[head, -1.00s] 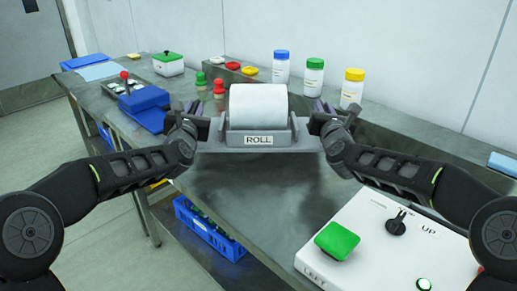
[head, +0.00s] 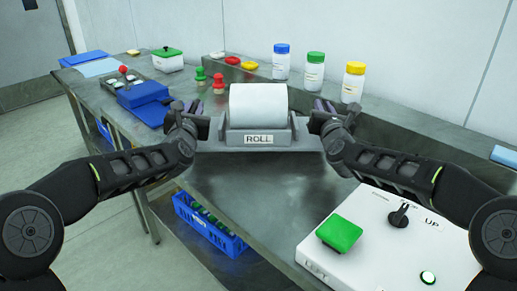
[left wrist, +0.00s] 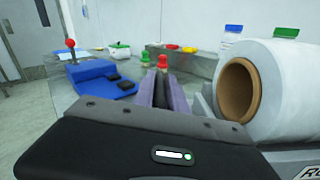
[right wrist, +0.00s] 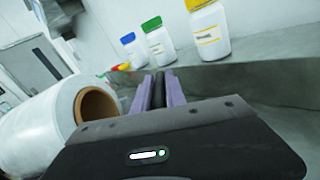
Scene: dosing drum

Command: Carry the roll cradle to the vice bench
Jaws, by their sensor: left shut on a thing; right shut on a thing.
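The grey roll cradle (head: 258,139) with a "ROLL" label hangs level between my grippers in the head view, above the steel bench. A white roll (head: 258,105) lies in it; its brown core shows in the left wrist view (left wrist: 237,88) and in the right wrist view (right wrist: 97,106). My left gripper (head: 202,119) is shut on the cradle's left end. My right gripper (head: 318,117) is shut on its right end. The fingertips' contact with the cradle is mostly hidden. I cannot tell which surface is the vice bench; a blue vice-like block (head: 145,104) sits at left.
White bottles with blue (head: 282,66), green (head: 315,71) and yellow (head: 353,82) caps stand behind. Red and green pegs (head: 219,84) stand near the left gripper. A white control box (head: 375,240) is at front right. A blue crate (head: 208,225) sits below. Bare bench (head: 240,190) lies under the cradle.

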